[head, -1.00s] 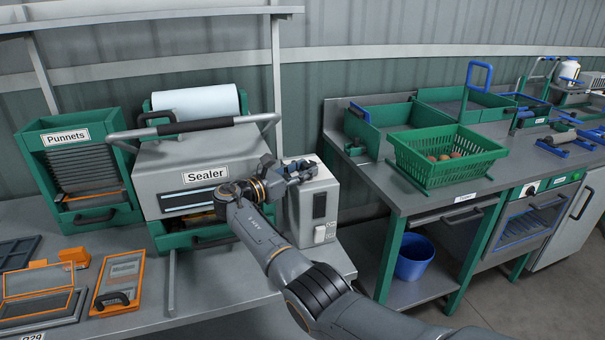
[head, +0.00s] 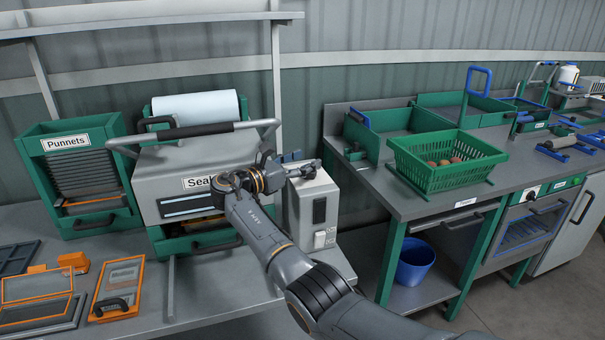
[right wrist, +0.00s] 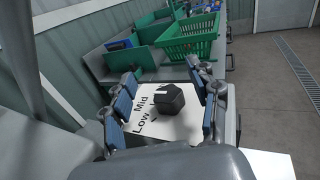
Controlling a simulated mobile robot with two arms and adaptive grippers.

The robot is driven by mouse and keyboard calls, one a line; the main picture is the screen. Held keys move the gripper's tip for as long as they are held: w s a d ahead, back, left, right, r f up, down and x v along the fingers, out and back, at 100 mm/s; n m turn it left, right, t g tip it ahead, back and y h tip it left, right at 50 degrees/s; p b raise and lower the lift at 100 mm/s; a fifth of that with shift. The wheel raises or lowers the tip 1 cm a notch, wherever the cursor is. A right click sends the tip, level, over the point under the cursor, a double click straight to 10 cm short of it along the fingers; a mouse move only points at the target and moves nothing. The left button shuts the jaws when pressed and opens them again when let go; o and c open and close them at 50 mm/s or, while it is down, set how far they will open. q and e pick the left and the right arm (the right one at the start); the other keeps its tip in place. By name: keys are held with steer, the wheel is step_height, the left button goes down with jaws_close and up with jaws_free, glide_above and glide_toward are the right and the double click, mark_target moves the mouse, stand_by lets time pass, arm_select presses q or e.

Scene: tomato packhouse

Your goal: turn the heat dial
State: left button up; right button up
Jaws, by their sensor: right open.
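The heat dial (right wrist: 168,98) is a black faceted knob on a white plate marked "Mid" and "Low" in the right wrist view. My right gripper (right wrist: 166,92) is open, with one blue-padded finger on each side of the dial and visible gaps between. In the head view my right gripper (head: 292,166) is above the top of the grey control box (head: 318,212) at the sealer's right side; the dial cannot be made out there. The grey sealer (head: 160,178) stands left of the box, its label partly covered by my arm. My left gripper is not in view.
A rocker switch (head: 320,239) is on the box's front. The sealer's bar handle (head: 205,127) runs close by on the left. A bench with a green basket (head: 440,178) stands to the right, with a blue bucket (head: 413,262) below. A punnet rack (head: 72,215) stands far left.

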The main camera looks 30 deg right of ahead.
mark_target(302, 180)
step_height(302, 180, up, 6)
steer(key=shift+f, duration=0.1)
stand_by(0.6)
